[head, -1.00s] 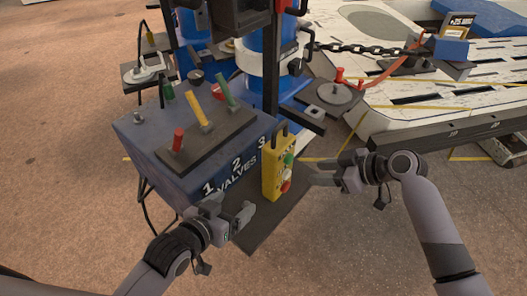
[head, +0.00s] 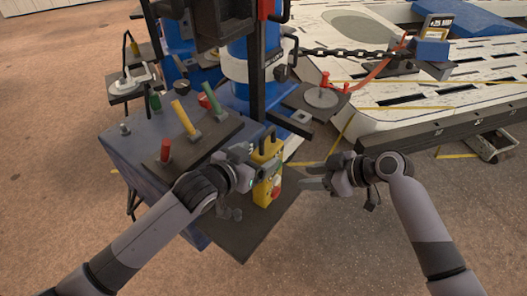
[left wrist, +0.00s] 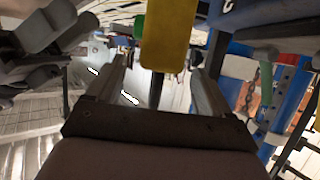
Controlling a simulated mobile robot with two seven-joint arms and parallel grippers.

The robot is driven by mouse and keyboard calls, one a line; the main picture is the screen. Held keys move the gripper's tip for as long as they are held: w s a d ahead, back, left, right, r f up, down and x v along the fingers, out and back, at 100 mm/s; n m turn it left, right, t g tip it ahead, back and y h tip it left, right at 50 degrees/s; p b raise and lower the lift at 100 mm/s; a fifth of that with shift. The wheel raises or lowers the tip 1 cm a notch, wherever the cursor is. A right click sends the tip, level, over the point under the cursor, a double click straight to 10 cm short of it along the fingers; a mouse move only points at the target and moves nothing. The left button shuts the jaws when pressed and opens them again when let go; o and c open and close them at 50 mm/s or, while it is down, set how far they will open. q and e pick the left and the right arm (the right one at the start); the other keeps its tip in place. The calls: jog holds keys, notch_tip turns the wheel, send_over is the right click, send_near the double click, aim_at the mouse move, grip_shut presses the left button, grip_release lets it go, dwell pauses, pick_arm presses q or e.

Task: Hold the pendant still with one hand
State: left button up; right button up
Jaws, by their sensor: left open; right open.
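The pendant is a yellow box (head: 258,193) with a dark handle on top and a red button on its front. It stands upright on a dark shelf beside the valve box. My left gripper (head: 264,166) is at the pendant's upper part and covers some of its front. In the left wrist view the open fingers (left wrist: 160,80) stand left and right of the yellow body (left wrist: 166,40), which lies beyond or between the tips; contact cannot be told. My right gripper (head: 308,178) is open and empty, just right of the pendant and apart from it.
The blue-grey valve box (head: 130,158) with red, yellow and green levers (head: 183,118) lies left of the pendant. A blue post (head: 243,80) with a chain (head: 340,53) stands behind. A pale slotted platform (head: 400,115) is at the right. Open floor (head: 330,250) lies in front.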

pick_arm(q)
jog(key=shift+x, duration=2.6)
jog(key=c, duration=1.4)
jog(key=shift+c, duration=0.2)
